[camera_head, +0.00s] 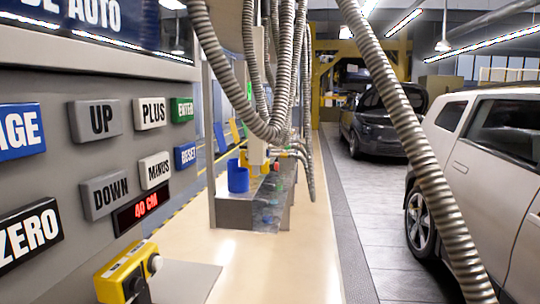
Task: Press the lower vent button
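No button marked as a vent button can be read in the head view. A yellow box (128,272) with round dark-grey knobs sits at the bottom left, below the grey panel (75,90); one knob (154,263) faces right and a lower one (136,286) is partly shadowed. I cannot tell whether these are the vent buttons. The panel has grey UP (95,119) and DOWN (104,194) buttons, white PLUS (150,113) and MINUS (154,170), green ENTER (182,110), blue RESET (185,156) and black ZERO (30,235). My gripper is not in view.
A red display (142,208) reads 40 CM. Ribbed grey hoses (415,130) hang across the view. A stand (232,210) holds a blue cup (238,177) and coloured fittings. A silver car (490,170) and a dark car (378,125) stand at right. The beige floor strip (275,265) is clear.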

